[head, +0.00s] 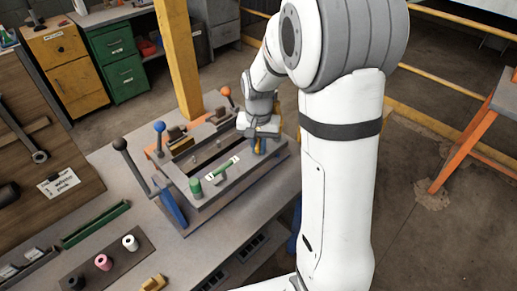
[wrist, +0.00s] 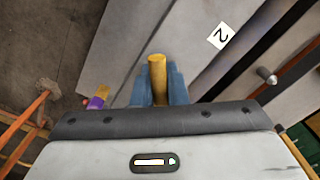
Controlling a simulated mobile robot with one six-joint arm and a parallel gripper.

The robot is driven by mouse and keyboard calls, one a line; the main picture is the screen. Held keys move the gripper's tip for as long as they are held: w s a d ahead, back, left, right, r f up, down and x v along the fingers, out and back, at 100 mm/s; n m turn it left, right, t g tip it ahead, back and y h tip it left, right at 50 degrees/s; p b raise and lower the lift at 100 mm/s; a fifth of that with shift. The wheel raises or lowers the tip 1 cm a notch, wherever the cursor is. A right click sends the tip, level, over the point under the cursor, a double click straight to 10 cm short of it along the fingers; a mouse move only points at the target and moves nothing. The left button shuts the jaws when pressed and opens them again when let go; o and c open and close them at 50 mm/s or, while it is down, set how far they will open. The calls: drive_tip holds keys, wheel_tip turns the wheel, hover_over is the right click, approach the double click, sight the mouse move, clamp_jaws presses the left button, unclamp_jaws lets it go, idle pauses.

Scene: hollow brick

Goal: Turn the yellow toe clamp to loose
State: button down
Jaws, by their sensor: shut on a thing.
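The yellow toe clamp (wrist: 157,72) shows in the wrist view as an upright yellow bar between the two blue fingers of my gripper (wrist: 159,88). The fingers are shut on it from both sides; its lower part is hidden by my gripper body. In the head view my gripper (head: 259,146) is at the right end of the grey fixture (head: 205,212) on the bench, and my arm and wrist hide most of the clamp there. I cannot tell the clamp's turn position from these frames.
A green clamp (head: 195,187) sits on the fixture's front rail. Levers with black (head: 119,144), blue (head: 158,127) and orange (head: 225,91) knobs stand around it. A yellow post (head: 178,55) rises behind. A dark mat with spools (head: 104,262) lies at front left.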

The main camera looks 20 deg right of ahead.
sight(259, 141)
drive_tip(key=m+b, duration=0.2)
drive_tip(key=m, duration=0.3)
drive_tip(key=shift+m, duration=0.3)
drive_tip(key=shift+m+b, duration=0.5)
drive_tip(key=shift+m, duration=1.6)
drive_tip(key=c, duration=1.5)
unclamp_jaws()
drive_tip(key=shift+o, duration=0.2)
wheel_tip(259, 141, up, 8)
drive_tip(key=shift+f+b, duration=0.1)
drive_tip(key=shift+b, duration=0.3)
